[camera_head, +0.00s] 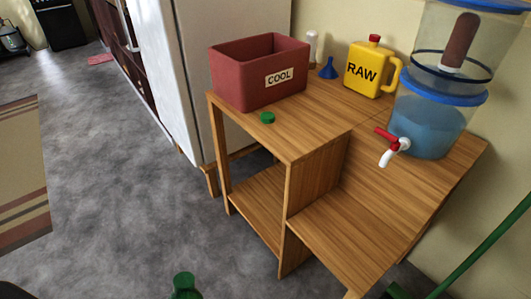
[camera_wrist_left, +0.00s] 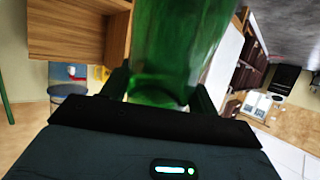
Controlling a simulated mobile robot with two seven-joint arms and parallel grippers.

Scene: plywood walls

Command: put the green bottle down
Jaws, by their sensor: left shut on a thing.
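The green bottle (camera_head: 184,284) shows only its top at the bottom edge of the head view, in front of the wooden stand and over the grey floor. In the left wrist view the green glass bottle (camera_wrist_left: 175,45) fills the upper middle. My left gripper (camera_wrist_left: 163,88) is shut on it, with a dark finger on each side. The bottle's far end is cut off by the picture edge. My right gripper is in neither view.
A stepped wooden stand (camera_head: 325,140) holds a red COOL box (camera_head: 240,85), green cap (camera_head: 267,118), blue funnel (camera_head: 328,70), yellow RAW jug (camera_head: 365,78) and water dispenser (camera_head: 425,125). Its front top and lower step (camera_head: 350,225) have bare room. A white fridge (camera_head: 195,70) stands left.

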